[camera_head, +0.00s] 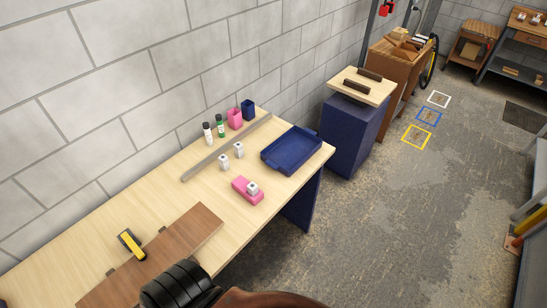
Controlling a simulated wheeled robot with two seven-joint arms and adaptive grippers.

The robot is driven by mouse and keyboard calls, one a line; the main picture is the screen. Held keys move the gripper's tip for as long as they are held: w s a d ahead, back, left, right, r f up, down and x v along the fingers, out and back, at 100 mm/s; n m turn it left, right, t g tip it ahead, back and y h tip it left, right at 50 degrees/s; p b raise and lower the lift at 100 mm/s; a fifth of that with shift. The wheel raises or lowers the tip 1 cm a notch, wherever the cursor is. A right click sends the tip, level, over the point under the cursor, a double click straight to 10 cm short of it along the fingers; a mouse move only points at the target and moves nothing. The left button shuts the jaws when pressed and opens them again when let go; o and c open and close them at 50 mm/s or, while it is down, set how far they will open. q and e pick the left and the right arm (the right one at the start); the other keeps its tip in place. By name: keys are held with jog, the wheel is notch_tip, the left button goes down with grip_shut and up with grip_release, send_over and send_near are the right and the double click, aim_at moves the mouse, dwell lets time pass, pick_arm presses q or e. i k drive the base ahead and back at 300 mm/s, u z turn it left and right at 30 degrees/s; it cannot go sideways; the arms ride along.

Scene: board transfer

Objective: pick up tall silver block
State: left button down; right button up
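Two small silver-white blocks stand upright on the light wooden table (100,228). The nearer block (224,162) is to the left, and the other block (238,150) is just behind it to the right. A third small silver-white block (252,188) sits on a pink block (241,193) nearer the table's front edge. At this size I cannot tell surely which is the tallest. Neither of my grippers can be made out in the head view.
A long grey bar (205,164) lies behind the blocks. Two bottles (208,134), (220,127), a pink cup (235,118) and a blue cup (248,111) stand behind it. A blue tray (266,157) lies right. A brown board (194,232) and yellow-black object (131,244) lie front left.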

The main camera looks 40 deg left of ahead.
aim_at(252, 188)
jog(key=i, duration=1.85)
